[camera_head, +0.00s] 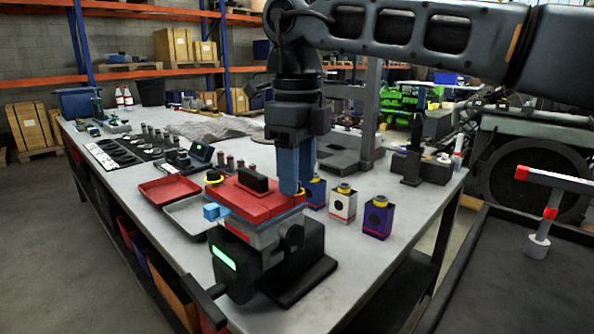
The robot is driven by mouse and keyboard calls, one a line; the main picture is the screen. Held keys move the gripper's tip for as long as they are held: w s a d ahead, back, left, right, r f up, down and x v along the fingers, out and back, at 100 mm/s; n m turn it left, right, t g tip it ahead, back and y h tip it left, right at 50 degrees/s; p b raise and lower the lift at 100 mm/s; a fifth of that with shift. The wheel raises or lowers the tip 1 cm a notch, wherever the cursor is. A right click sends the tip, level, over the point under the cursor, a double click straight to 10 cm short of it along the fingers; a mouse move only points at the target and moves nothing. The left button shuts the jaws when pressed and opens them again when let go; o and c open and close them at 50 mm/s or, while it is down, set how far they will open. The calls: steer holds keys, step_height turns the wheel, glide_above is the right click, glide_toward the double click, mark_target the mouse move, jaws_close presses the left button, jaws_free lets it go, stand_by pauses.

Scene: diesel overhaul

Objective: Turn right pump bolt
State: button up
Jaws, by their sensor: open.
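The pump (255,225) appears to be the red-topped, grey-bodied block with a blue fitting at its left, held in a black fixture (300,268) on the workbench. A black bar-shaped piece sits on its red top. I cannot make out the right pump bolt; the right end of the red top is partly behind my gripper. My gripper (297,188) points down with its blue fingers over or just beside that right end. It is open, with nothing visible between the fingers. I cannot tell whether the fingertips touch the pump.
A red tray (168,191) and a grey tray (190,215) lie left of the pump. Several small yellow-capped boxes (343,204) stand close to the right. A grey press-like stand (352,158) is behind. A red-and-grey T-handled tool (548,210) stands at the far right.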

steer(key=shift+f, duration=0.2)
steer(key=shift+c, duration=0.2)
jaws_close()
stand_by(0.4)
steer(key=m, duration=0.3)
steer(key=shift+r+m+p, duration=0.1)
steer(key=shift+m+p, duration=0.2)
steer(key=shift+a+m, duration=0.15)
steer(key=shift+m, duration=1.95)
